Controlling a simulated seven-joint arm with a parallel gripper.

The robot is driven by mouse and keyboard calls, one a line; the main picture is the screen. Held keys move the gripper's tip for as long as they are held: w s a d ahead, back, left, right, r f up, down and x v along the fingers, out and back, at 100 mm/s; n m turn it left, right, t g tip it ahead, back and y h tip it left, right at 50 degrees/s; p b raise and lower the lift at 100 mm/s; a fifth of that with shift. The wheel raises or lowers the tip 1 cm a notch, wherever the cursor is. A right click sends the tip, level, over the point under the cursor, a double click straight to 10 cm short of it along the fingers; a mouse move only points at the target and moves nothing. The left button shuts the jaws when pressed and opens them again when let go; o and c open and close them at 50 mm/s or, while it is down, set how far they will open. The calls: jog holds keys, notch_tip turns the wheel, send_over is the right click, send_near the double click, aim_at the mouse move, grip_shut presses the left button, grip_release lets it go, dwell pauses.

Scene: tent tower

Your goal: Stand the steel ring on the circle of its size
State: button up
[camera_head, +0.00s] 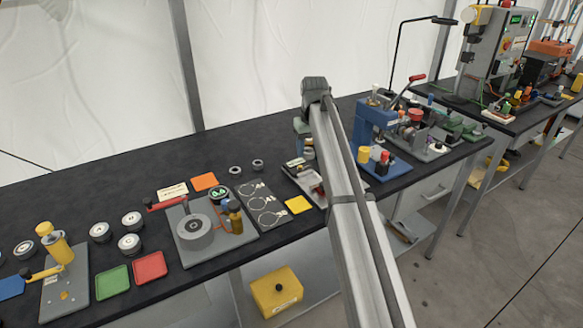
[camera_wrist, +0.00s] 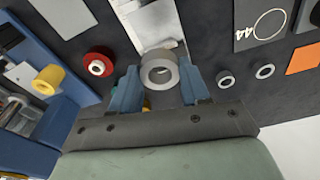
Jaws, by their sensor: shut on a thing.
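A thick grey steel ring (camera_wrist: 160,70) sits between the two blue fingers of my gripper (camera_wrist: 156,84) in the wrist view. The fingers are shut on its sides, and its hole faces the camera. In the head view my gripper (camera_head: 302,126) is above the back of the bench, partly behind my arm, and I cannot make out the held ring. A dark plate with white circles and numbers (camera_head: 262,203) lies on the bench, left of my gripper. One circle marked 44 (camera_wrist: 269,25) shows at the upper right of the wrist view, apart from the ring.
Two smaller rings (camera_head: 235,170) (camera_head: 258,165) lie on the bench behind the plate. An orange square (camera_head: 204,181), a yellow square (camera_head: 298,205) and a grey fixture (camera_head: 195,235) lie near it. A blue press (camera_head: 376,125) stands right of my arm.

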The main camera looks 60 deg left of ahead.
aim_at(247, 190)
jog(key=s+a+n, duration=0.1)
jog(key=s+a, duration=0.2)
jog(key=s, duration=0.7)
jog(key=s+a+n, duration=0.2)
jog(key=s+a, duration=0.1)
jog(key=s, duration=0.7)
jog(key=shift+n, duration=0.7)
jog(key=f, duration=1)
jog(key=shift+w, duration=0.35)
jog(key=shift+f, duration=0.15)
jog(key=o, duration=1.2)
jog(key=shift+o, duration=0.2)
notch_tip(247, 190, up, 12)
jog(key=d, duration=0.1)
jog(key=shift+w+d, duration=0.15)
